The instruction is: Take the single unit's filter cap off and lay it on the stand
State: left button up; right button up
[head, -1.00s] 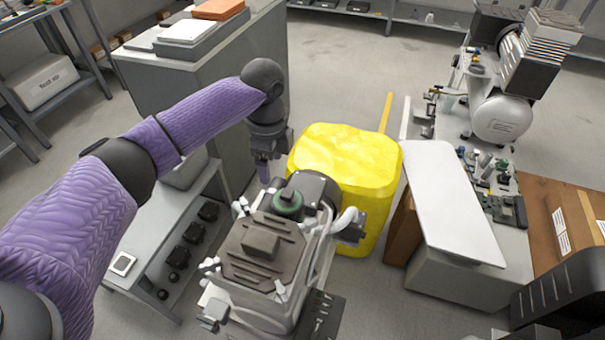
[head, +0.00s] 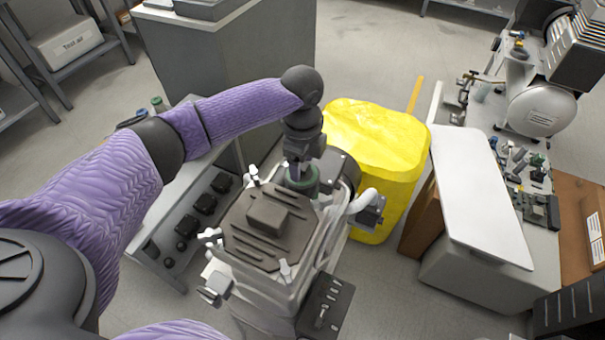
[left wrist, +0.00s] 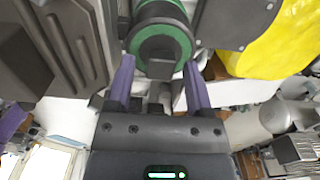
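The filter cap (head: 304,184), dark with a green ring, sits on top of the grey single compressor unit (head: 265,235) at its back edge. My left gripper (head: 297,172) points down right at the cap and partly hides it. In the left wrist view the two purple fingers are spread apart, with the green-ringed cap (left wrist: 160,45) between and just beyond their tips. I cannot see the fingers pressing on it. A flat white-topped surface (head: 478,200) stands to the right; I cannot tell whether this is the stand. My right gripper is out of view.
A yellow wrapped block (head: 375,140) stands close behind the unit. A grey cabinet (head: 225,65) and a low bench (head: 150,225) with black parts are at the left. Another compressor (head: 540,105) and small parts are at the right. Bare floor shows at the back.

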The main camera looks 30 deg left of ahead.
pick_arm(q)
grip_shut()
jog(key=shift+r, duration=0.1)
